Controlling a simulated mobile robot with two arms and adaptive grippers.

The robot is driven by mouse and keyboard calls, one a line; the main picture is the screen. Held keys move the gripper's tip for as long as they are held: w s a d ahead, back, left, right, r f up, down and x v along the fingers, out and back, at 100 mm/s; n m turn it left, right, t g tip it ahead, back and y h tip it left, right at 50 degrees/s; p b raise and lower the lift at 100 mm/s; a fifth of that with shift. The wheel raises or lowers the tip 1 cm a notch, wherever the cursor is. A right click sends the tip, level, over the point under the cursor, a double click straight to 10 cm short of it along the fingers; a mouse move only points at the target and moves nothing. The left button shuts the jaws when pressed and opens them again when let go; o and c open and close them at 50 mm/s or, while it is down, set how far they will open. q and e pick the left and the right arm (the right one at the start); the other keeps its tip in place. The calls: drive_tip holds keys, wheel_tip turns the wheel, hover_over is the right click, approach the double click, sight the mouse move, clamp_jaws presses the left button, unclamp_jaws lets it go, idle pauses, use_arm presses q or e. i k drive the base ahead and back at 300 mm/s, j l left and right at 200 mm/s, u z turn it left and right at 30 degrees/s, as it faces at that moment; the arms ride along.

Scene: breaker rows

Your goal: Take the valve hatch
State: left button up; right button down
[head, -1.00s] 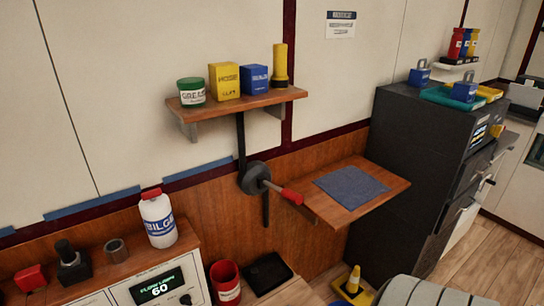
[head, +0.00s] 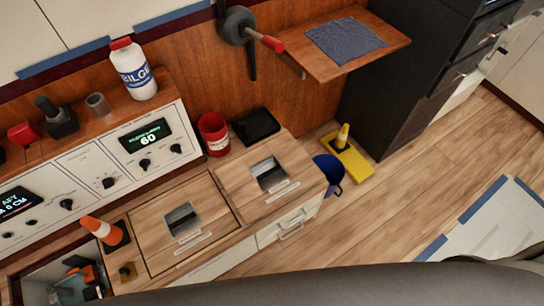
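Two square wooden hatches lie flat in the counter top in the head view. The left hatch (head: 183,222) and the right hatch (head: 267,178) each have a recessed metal pull and a small label. The labels are too small to read, so I cannot tell which one is the valve hatch. Both look closed and flush. To their left, an open compartment (head: 35,281) holds a grey-green tool and orange-red items. Neither of my grippers is in view.
A red can (head: 214,134) and a black tray (head: 255,126) sit behind the right hatch. A blue bucket (head: 329,173) and a yellow-based cone (head: 347,158) are on the floor. Floor at right is mostly clear.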

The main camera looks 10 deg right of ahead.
sight(260, 179)
drive_tip(key=z, duration=0.15)
drive_tip(key=i+l, duration=0.1)
drive_tip(key=l, duration=0.45)
drive_tip(key=l+u, duration=0.1)
drive_tip(key=l, duration=0.45)
drive_tip(key=i+l, duration=0.15)
drive_tip(key=l, duration=0.45)
drive_tip(key=l+u, duration=0.1)
drive_tip(key=u, duration=1.3)
